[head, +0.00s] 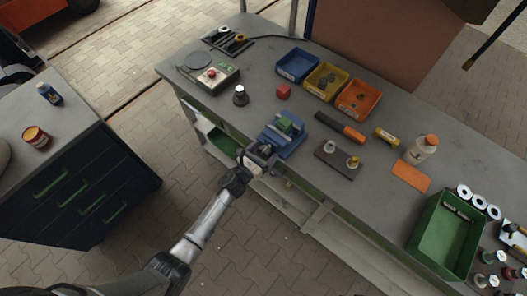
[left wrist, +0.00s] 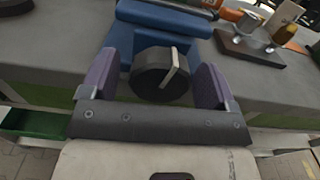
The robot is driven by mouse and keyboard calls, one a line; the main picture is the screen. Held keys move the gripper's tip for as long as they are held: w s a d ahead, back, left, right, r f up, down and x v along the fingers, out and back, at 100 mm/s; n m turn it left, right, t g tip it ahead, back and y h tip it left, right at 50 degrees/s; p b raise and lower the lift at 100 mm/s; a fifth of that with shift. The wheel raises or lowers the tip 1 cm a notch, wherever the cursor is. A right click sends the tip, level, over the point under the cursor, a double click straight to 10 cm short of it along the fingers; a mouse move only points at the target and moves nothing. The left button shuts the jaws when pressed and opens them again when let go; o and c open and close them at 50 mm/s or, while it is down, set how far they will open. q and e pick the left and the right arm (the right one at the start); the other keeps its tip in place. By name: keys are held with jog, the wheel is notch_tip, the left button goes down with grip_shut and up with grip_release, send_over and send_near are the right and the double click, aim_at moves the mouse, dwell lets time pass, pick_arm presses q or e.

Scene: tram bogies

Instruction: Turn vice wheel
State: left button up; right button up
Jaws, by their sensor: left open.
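The blue vice (head: 290,138) stands at the near edge of the grey workbench, with a green block (head: 288,126) at its jaws. The vice's blue body (left wrist: 165,22) also fills the top of the left wrist view. Its dark round wheel (left wrist: 158,76), with a pale bar across its face, faces my left wrist camera. My left gripper (head: 262,157) is open at the front of the vice. Its two purple fingers stand on either side of the wheel, with a visible gap on each side. In the head view the gripper partly hides the wheel. My right gripper is not in view.
Blue, yellow and orange bins (head: 357,97) stand behind the vice. A green tray (head: 417,238) is at the far right. A dark cabinet (head: 85,190) stands left across an aisle.

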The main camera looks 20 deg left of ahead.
pick_arm(q)
jog(key=c, duration=0.9)
jog(key=shift+n, duration=0.3)
